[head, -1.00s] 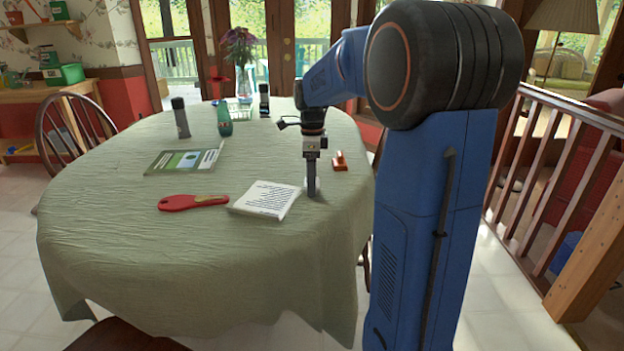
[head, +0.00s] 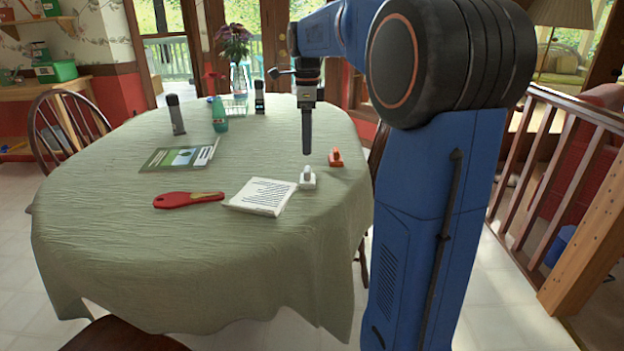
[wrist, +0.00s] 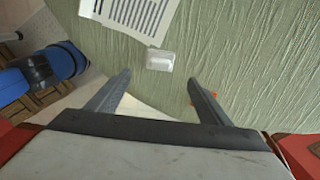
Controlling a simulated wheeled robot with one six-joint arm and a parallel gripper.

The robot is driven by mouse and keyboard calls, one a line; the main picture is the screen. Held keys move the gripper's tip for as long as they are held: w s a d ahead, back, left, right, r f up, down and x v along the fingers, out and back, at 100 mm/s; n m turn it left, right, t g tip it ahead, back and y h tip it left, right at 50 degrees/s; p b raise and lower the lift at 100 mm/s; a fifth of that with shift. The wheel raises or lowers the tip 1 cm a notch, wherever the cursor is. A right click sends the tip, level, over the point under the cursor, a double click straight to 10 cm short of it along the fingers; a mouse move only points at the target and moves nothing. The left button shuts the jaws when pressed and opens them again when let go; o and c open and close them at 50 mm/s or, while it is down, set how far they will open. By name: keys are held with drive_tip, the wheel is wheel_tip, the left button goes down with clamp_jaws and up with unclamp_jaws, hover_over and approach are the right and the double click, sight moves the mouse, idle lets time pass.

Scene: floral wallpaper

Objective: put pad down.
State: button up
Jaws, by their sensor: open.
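A small white block (head: 308,179) with a rounded knob stands upright on the green tablecloth; I cannot tell for sure if it is the pad. It also shows in the wrist view (wrist: 160,61), just beyond my fingertips. A flat white booklet-like item (head: 258,195) with printed lines lies close to its left; part of it shows in the wrist view (wrist: 130,15). My gripper (head: 307,150) is above the white block, apart from it. In the wrist view its two fingers (wrist: 158,78) are spread with nothing between them.
A rust-coloured block (head: 336,158) stands right of the white block. The table's front is clear.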

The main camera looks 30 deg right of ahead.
drive_tip(key=s+a+f+n+t, duration=0.1)
drive_tip(key=s+a+f+n, duration=0.1)
drive_tip(key=s+a+n, duration=0.5)
drive_tip(key=s+a+f+n+t, duration=0.1)
drive_tip(key=s+a+f+n, duration=0.1)
drive_tip(key=s+a+n, duration=0.5)
drive_tip(key=s+a+f+n+t, duration=0.1)
drive_tip(key=s+f+n, duration=0.4)
drive_tip(key=s, duration=0.3)
drive_tip(key=s+a+f+n+t, duration=0.1)
drive_tip(key=s+f+n, duration=0.4)
drive_tip(key=s, duration=0.3)
drive_tip(key=shift+f+n+t, duration=0.35)
drive_tip(key=shift+n+t, duration=0.05)
drive_tip(key=shift+s, duration=0.1)
